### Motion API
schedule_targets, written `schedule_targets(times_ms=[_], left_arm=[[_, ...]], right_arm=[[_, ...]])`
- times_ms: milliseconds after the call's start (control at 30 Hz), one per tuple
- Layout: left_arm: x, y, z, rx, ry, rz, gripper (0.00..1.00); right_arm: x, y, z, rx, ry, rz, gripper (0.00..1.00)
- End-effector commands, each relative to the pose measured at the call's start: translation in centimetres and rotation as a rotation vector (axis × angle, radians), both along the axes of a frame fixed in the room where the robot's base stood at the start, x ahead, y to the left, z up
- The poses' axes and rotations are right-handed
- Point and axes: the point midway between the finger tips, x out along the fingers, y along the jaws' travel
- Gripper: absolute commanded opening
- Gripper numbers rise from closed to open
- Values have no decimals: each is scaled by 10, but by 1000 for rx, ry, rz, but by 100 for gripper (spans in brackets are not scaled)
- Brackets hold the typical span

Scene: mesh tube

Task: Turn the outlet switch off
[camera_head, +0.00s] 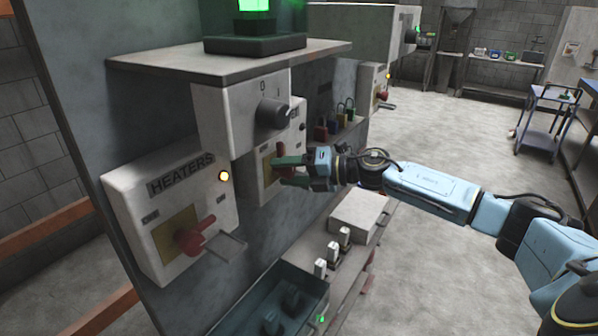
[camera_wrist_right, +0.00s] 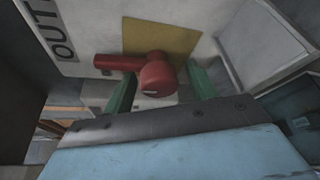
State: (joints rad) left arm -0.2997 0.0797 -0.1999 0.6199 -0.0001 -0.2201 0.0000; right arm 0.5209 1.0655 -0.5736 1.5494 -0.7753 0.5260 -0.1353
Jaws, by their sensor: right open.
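The outlet switch is a red rotary handle (camera_wrist_right: 154,74) on a yellow plate (camera_wrist_right: 172,38), set in a pale box; the letters "OUT" (camera_wrist_right: 54,32) show beside it in the right wrist view. In the head view its box (camera_head: 254,176) is behind my right gripper (camera_head: 290,170), which partly hides the handle. My right gripper's green fingers also show in the right wrist view (camera_wrist_right: 162,92). They are open, one on each side of the handle's round hub. I cannot tell whether either finger touches it. My left gripper is not in view.
The HEATERS box (camera_head: 160,240) with its own red handle (camera_head: 194,236) stands nearer, at left. A grey box with a dark knob (camera_head: 272,114) is just above my gripper. Padlocks (camera_head: 336,124) hang behind. A blue-grey tray (camera_head: 270,300) and a ledge with white tags lie below.

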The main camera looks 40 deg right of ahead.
Motion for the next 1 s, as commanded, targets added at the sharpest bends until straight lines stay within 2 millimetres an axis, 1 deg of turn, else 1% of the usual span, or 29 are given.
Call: schedule_targets(times_ms=[133,233,400,533,700,867,1000], left_arm=[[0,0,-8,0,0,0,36],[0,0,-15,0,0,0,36],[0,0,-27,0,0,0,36],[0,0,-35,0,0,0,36],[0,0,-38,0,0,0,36],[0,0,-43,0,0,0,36],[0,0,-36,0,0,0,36]], right_arm=[[-12,-12,-1,-4,2,-3,57],[-25,-23,0,-3,5,-2,57],[-46,-43,5,-4,5,-2,57],[-58,-53,9,-6,4,1,57],[-69,-64,12,-3,7,-3,57],[-77,-70,15,-5,4,3,57],[-82,-75,18,-1,6,1,57]])
